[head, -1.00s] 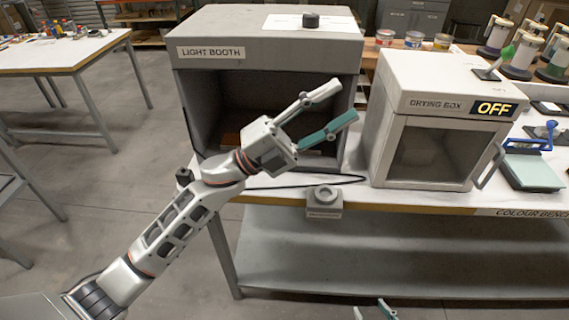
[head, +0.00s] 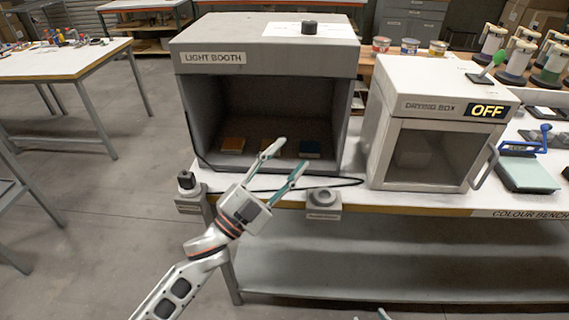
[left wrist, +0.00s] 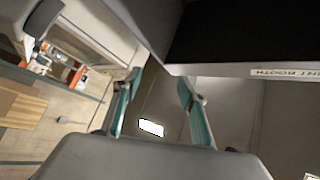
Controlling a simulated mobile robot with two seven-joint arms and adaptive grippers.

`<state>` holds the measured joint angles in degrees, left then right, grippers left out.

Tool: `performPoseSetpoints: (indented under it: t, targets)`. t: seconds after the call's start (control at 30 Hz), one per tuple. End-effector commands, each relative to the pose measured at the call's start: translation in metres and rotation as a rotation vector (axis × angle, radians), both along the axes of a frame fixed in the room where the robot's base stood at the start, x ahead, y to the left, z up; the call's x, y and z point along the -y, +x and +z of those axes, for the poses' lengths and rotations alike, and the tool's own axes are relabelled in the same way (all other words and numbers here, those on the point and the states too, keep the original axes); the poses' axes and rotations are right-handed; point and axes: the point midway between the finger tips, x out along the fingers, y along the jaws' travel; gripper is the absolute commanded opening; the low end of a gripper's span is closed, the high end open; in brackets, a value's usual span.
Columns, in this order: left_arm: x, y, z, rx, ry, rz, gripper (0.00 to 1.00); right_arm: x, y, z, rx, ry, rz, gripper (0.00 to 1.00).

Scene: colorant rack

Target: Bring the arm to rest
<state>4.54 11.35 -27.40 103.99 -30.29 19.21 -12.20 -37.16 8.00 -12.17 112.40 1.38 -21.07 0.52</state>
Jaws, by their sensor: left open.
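My left gripper (head: 280,172) is open and empty, in front of the lower front of the light booth (head: 266,47) in the head view.
The drying box (head: 436,104), marked OFF, stands on the bench right of the booth. Small coloured panels (head: 232,144) lie inside the booth. A grey box with a round knob (head: 323,203) is at the bench's front edge. Open floor lies to the left.

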Motion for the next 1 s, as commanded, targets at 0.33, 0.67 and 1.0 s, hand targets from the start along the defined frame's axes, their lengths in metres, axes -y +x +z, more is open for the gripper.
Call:
performPoseSetpoints:
  t: [0.33, 0.67, 1.0]
  targets:
    - [-0.004, 0.000, -0.008, -0.029, -0.009, 0.012, 0.42, 0.000, 0.000, 0.000, 0.000, 0.000, 0.000, 0.40]
    - [-0.004, 0.000, -0.008, -0.027, -0.008, 0.011, 0.42, 0.000, 0.000, 0.000, 0.001, 0.000, 0.000, 0.40]
    - [-0.069, -0.029, -0.147, -0.475, -0.104, 0.187, 0.42, 0.003, -0.002, -0.007, -0.011, -0.005, -0.007, 0.40]
